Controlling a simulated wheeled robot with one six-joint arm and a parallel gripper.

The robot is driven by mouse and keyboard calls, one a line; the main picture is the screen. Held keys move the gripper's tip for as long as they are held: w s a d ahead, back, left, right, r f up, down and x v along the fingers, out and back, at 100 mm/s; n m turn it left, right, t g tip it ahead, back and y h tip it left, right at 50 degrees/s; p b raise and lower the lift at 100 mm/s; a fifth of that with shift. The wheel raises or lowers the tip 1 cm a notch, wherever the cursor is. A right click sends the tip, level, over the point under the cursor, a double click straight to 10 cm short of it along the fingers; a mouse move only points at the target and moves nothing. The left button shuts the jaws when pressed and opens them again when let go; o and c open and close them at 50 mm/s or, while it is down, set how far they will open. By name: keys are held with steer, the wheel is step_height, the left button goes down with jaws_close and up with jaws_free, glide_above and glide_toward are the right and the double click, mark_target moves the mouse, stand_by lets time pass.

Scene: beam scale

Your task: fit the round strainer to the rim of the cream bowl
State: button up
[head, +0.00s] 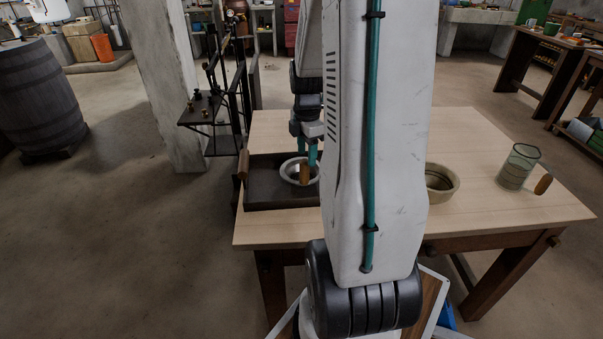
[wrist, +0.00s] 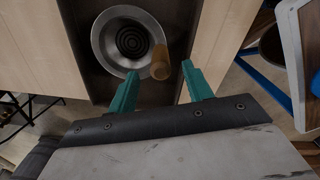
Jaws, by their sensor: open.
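The round strainer (head: 289,172) is a shiny metal dish with a wooden handle (head: 305,173), lying in a dark tray. The wrist view shows its wide rim and dark ringed centre (wrist: 132,40), with the wooden handle (wrist: 161,62) at its lower right. My gripper (wrist: 160,74) is open, its teal fingertips on either side of the handle's end; I cannot tell whether they touch it. In the head view my gripper (head: 305,150) is just above the strainer. The cream bowl (head: 446,192) stands on the table to the right, partly hidden behind my arm.
The dark tray (head: 262,197) has raised walls and a wooden grip (head: 243,164) at its left end. A mesh cylinder (head: 517,168) with a wooden handle stands at the table's right. The table (head: 480,140) is bare behind the bowl. A black metal stand (head: 225,108) is beyond the table's left.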

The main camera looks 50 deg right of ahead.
mark_target(305, 160)
step_height(305, 160, down, 5)
steer(key=shift+w+a+r, duration=0.1)
jaws_close()
stand_by(0.3)
